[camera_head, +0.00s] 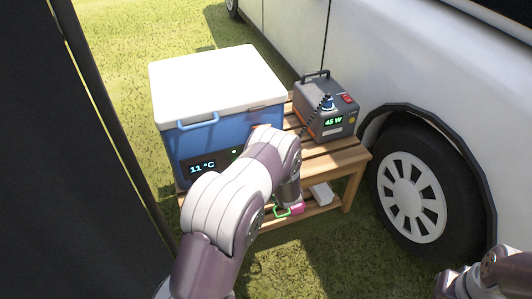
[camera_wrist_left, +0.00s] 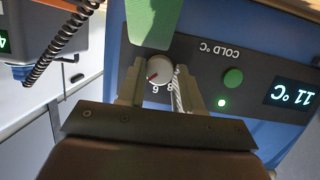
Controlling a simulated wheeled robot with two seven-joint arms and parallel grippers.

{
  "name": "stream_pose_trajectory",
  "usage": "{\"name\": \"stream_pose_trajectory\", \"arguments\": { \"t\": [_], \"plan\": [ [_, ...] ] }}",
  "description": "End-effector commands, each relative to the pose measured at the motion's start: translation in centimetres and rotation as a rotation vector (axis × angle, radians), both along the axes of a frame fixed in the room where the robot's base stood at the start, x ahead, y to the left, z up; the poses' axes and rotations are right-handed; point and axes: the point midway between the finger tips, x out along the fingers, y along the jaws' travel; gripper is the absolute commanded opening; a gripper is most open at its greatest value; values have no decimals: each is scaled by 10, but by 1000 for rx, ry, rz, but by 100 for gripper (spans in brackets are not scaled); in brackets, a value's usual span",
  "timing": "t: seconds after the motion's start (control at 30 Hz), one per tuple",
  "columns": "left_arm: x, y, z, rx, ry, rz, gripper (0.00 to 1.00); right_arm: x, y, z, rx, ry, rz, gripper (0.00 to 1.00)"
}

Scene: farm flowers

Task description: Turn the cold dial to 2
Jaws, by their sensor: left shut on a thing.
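The blue cooler (camera_head: 215,137) with a white lid stands on a wooden slatted table, its display (camera_head: 203,167) reading 11 °C. In the left wrist view the panel appears upside down. The round grey-white cold dial (camera_wrist_left: 159,69) has a red pointer mark and numbers around its edge. The mark points to the lower left of that picture. My left gripper (camera_wrist_left: 158,88) has its fingers on both sides of the dial, shut on it. In the head view my left arm hides the dial and the gripper. Part of my right arm shows at the bottom right; its gripper is out of view.
A grey power box (camera_head: 327,108) with a coiled cable and a 45 W display stands right of the cooler on the table (camera_head: 345,158). A green button (camera_wrist_left: 233,78) and a lit green light (camera_wrist_left: 222,103) sit beside the dial. A white vehicle (camera_head: 410,75) is close behind.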

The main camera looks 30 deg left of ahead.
Motion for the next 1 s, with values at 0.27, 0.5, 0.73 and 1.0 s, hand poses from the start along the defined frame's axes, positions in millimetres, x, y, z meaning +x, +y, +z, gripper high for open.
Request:
{"name": "stream_pose_trajectory", "arguments": {
  "t": [0.27, 0.5, 0.73, 1.0],
  "plan": [
    [2, -2, 2, 166, 195, -2, 4, 0, 0, 18, 0, 0, 0, 0],
    [3, -2, 1, 290, 339, -2, 4, 0, 0, 24, 0, 0, 0, 0],
    [4, -3, 0, 374, 436, -3, 4, 0, 0, 26, 0, 0, 0, 0],
    [4, -3, 0, 421, 492, -2, 4, 0, 0, 27, 0, 0, 0, 0]
  ]
}}
